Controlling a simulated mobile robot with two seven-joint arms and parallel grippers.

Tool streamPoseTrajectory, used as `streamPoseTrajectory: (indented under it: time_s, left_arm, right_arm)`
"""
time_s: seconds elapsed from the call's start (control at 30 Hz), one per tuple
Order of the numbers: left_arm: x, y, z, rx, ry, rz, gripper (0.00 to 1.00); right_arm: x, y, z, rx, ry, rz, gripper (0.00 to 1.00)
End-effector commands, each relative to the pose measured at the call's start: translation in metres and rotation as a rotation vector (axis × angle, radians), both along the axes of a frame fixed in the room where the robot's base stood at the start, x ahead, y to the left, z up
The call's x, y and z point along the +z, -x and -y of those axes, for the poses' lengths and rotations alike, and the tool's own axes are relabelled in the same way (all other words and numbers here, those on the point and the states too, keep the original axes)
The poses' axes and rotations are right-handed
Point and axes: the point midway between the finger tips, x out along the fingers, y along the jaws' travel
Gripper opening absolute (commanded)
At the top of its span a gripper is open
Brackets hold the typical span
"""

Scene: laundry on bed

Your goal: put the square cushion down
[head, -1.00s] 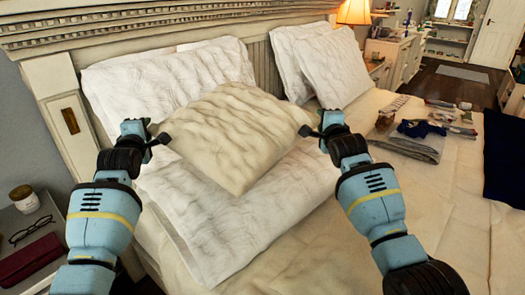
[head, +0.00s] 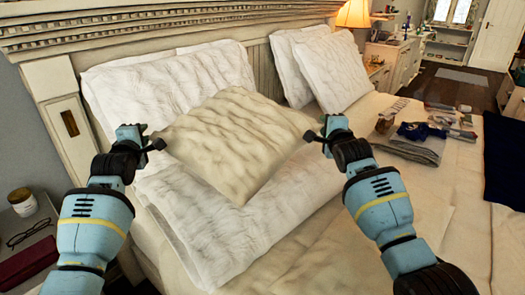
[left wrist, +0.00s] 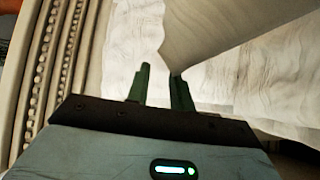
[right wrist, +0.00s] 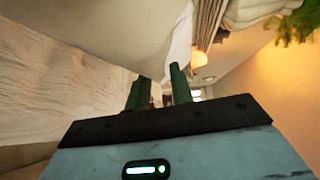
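The square cushion (head: 235,140) is cream and wrinkled, and lies tilted in front of the large white pillows in the head view. My left gripper (head: 158,143) is at its left corner and my right gripper (head: 309,135) at its right corner. The cushion's corner comes down to the fingers of my left gripper (left wrist: 160,85) in the left wrist view, and to the fingers of my right gripper (right wrist: 158,88) in the right wrist view. The cushion's underside is hidden, so contact with the pillow below cannot be told.
White pillows (head: 175,80) lean on the headboard (head: 130,30), and another lies flat below the cushion (head: 215,235). Two more pillows (head: 335,70) stand at the back right. Folded clothes (head: 420,140) lie on the bed at right. A nightstand (head: 40,220) is at left.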

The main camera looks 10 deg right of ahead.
Motion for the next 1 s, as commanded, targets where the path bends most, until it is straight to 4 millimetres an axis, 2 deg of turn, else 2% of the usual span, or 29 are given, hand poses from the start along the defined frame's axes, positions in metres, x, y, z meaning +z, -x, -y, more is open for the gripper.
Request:
streamPoseTrajectory:
  time_s: [0.13, 0.3, 0.47, 0.67, 0.93, 1.0]
  left_arm:
    - [0.0009, 0.0001, -0.0044, 0.002, -0.001, 0.001, 0.23]
    - [0.0005, 0.0001, -0.0052, 0.003, -0.001, 0.001, 0.44]
    - [0.0002, 0.0001, -0.0058, 0.004, -0.001, 0.000, 0.44]
    - [0.0001, 0.0002, -0.0061, 0.005, -0.003, 0.000, 0.44]
    - [0.0000, 0.0002, -0.0063, 0.005, -0.003, 0.000, 0.79]
    - [0.0000, 0.0002, -0.0063, 0.005, -0.003, 0.000, 0.80]
  right_arm:
    - [0.0011, 0.0001, 0.0046, -0.002, 0.000, 0.001, 0.22]
    - [0.0006, 0.0001, 0.0050, -0.003, 0.000, 0.000, 0.23]
    - [0.0002, 0.0001, 0.0053, -0.004, 0.000, 0.000, 0.44]
    - [0.0000, 0.0001, 0.0055, -0.004, 0.001, -0.001, 0.44]
    - [0.0000, 0.0001, 0.0058, -0.004, 0.001, -0.001, 0.44]
    - [0.0000, 0.0001, 0.0058, -0.004, 0.001, -0.001, 0.44]
